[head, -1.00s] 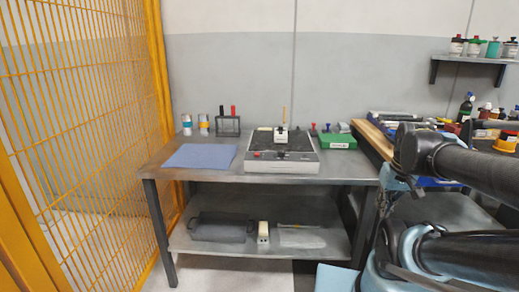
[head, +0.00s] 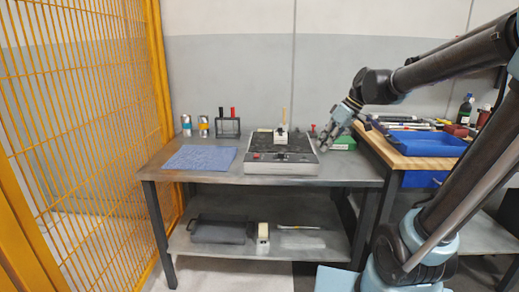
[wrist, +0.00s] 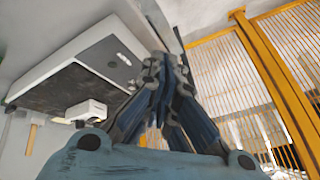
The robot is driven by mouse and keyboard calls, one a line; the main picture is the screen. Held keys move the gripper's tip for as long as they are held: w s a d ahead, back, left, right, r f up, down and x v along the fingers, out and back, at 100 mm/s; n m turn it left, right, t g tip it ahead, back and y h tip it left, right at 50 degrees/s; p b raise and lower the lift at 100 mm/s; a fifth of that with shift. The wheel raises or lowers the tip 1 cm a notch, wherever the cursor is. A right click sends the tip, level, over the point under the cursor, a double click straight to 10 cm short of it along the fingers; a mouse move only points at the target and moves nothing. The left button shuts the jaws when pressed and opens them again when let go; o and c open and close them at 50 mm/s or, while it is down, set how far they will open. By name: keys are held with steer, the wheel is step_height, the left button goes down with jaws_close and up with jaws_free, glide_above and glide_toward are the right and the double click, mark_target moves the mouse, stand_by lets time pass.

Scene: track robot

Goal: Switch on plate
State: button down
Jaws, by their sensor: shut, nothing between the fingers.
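A blue cloth (head: 200,158) lies left of the plate, with cans (head: 204,126) and a small rack (head: 228,127) behind. A green box (head: 343,143) sits behind my gripper. A blue tray (head: 427,144) is on the wooden bench at right. A yellow mesh fence (head: 85,120) bounds the left.

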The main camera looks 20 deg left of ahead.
steer(key=w+a+r+n+g+y, duration=0.1)
steer(key=w+a+r+n, duration=0.1)
steer(key=a, duration=0.7)
steer(key=w+a+r+n+g+y, duration=0.1)
steer(key=w+a+n, duration=0.4)
steer(key=a, duration=0.5)
steer(key=shift+r+n+g+y, duration=0.4)
steer(key=shift+r+g, duration=0.1)
steer(key=shift+r, duration=0.45)
steer(key=shift+s, duration=0.1)
glide_above(259, 156)
step_height(259, 156, down, 7)
steer(key=shift+a+f, duration=0.1)
steer(key=shift+a, duration=0.05)
step_height(259, 156, down, 3)
steer(key=shift+s, duration=0.15)
steer(key=shift+f, duration=0.4)
steer(key=shift+s, duration=0.1)
